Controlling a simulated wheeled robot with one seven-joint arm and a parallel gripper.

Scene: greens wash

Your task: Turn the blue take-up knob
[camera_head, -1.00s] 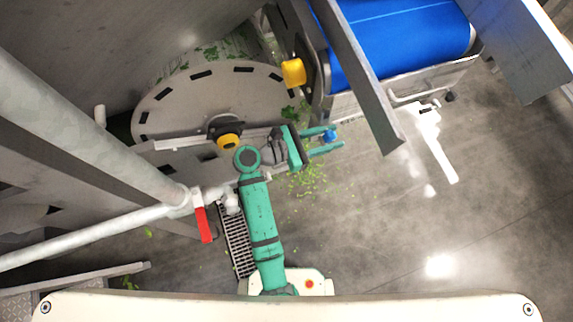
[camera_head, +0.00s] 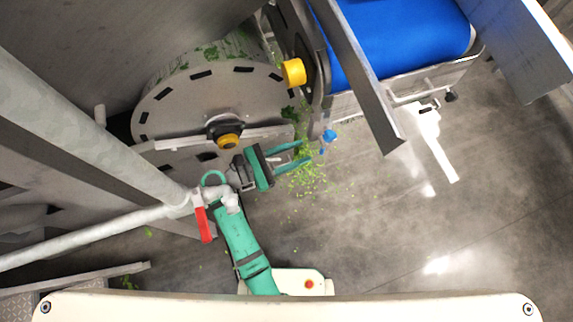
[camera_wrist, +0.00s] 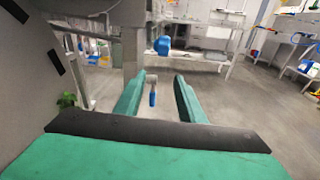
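The blue take-up knob (camera_head: 329,136) sticks out at the lower end of the conveyor frame in the head view. It also shows in the wrist view (camera_wrist: 162,45), ahead of my fingers and slightly above the gap between them. My gripper (camera_head: 305,153) is open and empty, with its two green fingers pointing right toward the knob. The fingertips are a little short of the knob and lower in the picture, not touching it. In the wrist view the gripper (camera_wrist: 164,78) shows both fingers spread apart.
A blue conveyor belt (camera_head: 395,40) lies above right, with a grey metal bar (camera_head: 360,80) beside the knob. A slotted round plate (camera_head: 180,105), yellow knobs and a pipe with a red lever (camera_head: 203,224) stand to the left. Open floor lies right and below, with scattered greens.

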